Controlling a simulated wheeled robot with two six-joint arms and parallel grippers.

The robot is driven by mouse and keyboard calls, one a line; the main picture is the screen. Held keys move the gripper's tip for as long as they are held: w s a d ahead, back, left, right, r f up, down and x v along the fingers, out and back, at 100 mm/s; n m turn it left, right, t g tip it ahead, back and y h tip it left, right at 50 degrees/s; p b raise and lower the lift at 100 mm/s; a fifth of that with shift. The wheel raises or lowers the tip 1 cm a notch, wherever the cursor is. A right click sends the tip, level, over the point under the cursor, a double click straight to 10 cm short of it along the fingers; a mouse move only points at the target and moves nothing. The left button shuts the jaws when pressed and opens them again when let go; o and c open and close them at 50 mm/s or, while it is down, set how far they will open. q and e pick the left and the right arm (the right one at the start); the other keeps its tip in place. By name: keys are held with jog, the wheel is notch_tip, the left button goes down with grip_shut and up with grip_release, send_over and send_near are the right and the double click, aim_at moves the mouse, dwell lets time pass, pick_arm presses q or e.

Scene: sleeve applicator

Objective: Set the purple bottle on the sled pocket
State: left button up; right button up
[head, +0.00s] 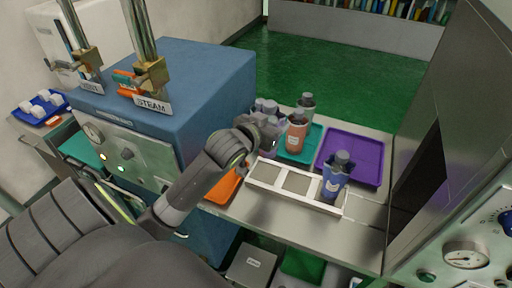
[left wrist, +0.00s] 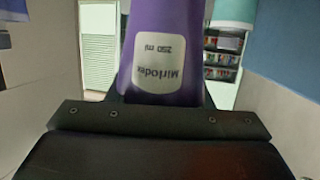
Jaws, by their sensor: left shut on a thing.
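My left gripper (head: 264,132) is shut on a purple bottle (left wrist: 165,35). In the left wrist view the bottle stands between the fingers, its white "250 ml" label appearing upside down. In the head view the gripper and arm hide much of the held bottle, and the gripper is behind the sled's left end. The white sled (head: 262,184) has three pockets in a row. Its left and middle pockets are empty. A blue-violet bottle (head: 333,184) stands upright in the right pocket. My right gripper is not in view.
A teal tray (head: 314,143) behind the sled holds an orange bottle (head: 296,136) and a grey-green bottle (head: 306,106). An empty purple tray (head: 355,155) lies to its right. The blue steam machine (head: 205,80) stands on the left. A tall grey panel (head: 440,110) bounds the right.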

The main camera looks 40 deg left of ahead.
pick_arm(q)
notch_tip(320, 180, down, 9)
jog(key=shift+f, duration=0.1)
dwell(0.3)
jog(key=shift+f, duration=0.1)
jog(key=o, duration=1.2)
jog(key=shift+s, duration=0.1)
jog(key=v, duration=0.6)
jog(key=b+v, duration=0.1)
jog(key=v, duration=0.5)
jog(key=shift+r, duration=0.2)
